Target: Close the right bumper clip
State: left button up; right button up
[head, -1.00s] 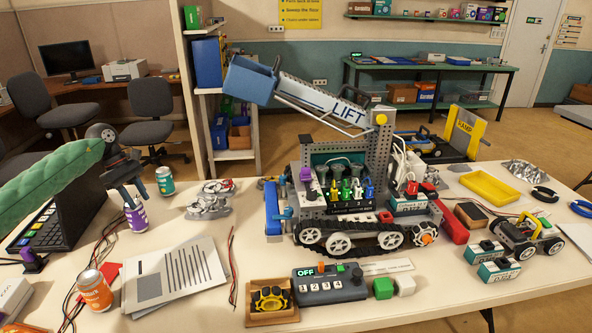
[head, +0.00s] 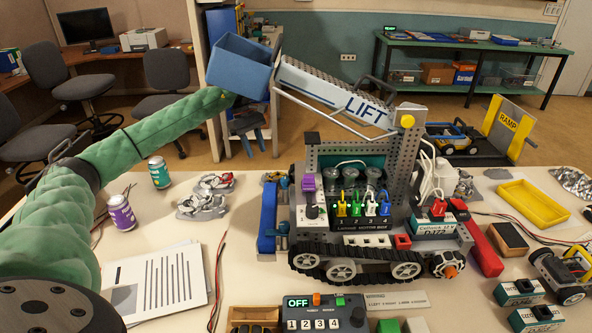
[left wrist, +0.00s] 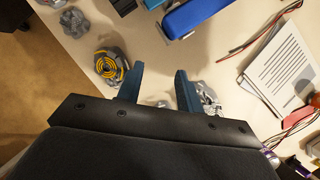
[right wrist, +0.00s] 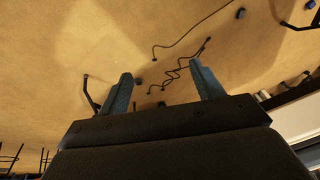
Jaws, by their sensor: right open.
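The tracked robot model (head: 350,235) stands on the table with its LIFT arm raised to the left. A blue bumper bar (head: 267,225) is on its left side and a red bumper bar (head: 484,243) on its right. Small blue parts (head: 283,228) sit beside the blue bar; I cannot tell the clip's state. The blue bar also shows in the left wrist view (left wrist: 202,14). My left gripper (head: 254,150) is open and empty, just below the blue bucket in the head view. My right gripper (right wrist: 160,70) is open and empty above the floor, outside the head view.
The blue bucket (head: 240,66) hangs close to my left gripper. Foil lumps (head: 207,203), cans (head: 122,216) and papers (head: 160,280) lie to the left. A control box (head: 325,313) stands in front. A yellow tray (head: 533,205) lies at the right.

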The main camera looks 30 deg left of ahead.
pick_arm(q)
jog(key=p, duration=0.3)
send_over(284, 179)
jog(key=a, duration=0.2)
pick_arm(e)
jog(key=s+d+r+g+h, duration=0.1)
jog(key=s+d+r, duration=0.1)
jog(key=d+r, duration=0.25)
pick_arm(q)
jog(key=shift+w+p+x, duration=0.2)
jog(key=shift+p+x, duration=0.2)
jog(key=shift+x, duration=0.8)
jog(key=shift+w+p+x, duration=0.15)
jog(key=shift+p+x, duration=0.2)
jog(key=shift+x, duration=0.9)
pick_arm(e)
jog(key=shift+m, duration=0.3)
jog(key=shift+w+a+f, duration=0.1)
jog(key=shift+w+f, duration=0.2)
jog(key=shift+f, duration=0.5)
jog(key=shift+w+a+f, duration=0.1)
jog(key=shift+w+f, duration=0.15)
jog(key=shift+f, duration=0.6)
jog(key=shift+w+a+f, duration=0.1)
jog(key=shift+w+f, duration=0.2)
jog(key=shift+f, duration=0.5)
pick_arm(q)
jog(key=shift+a, duration=0.15)
jog(key=c, duration=0.7)
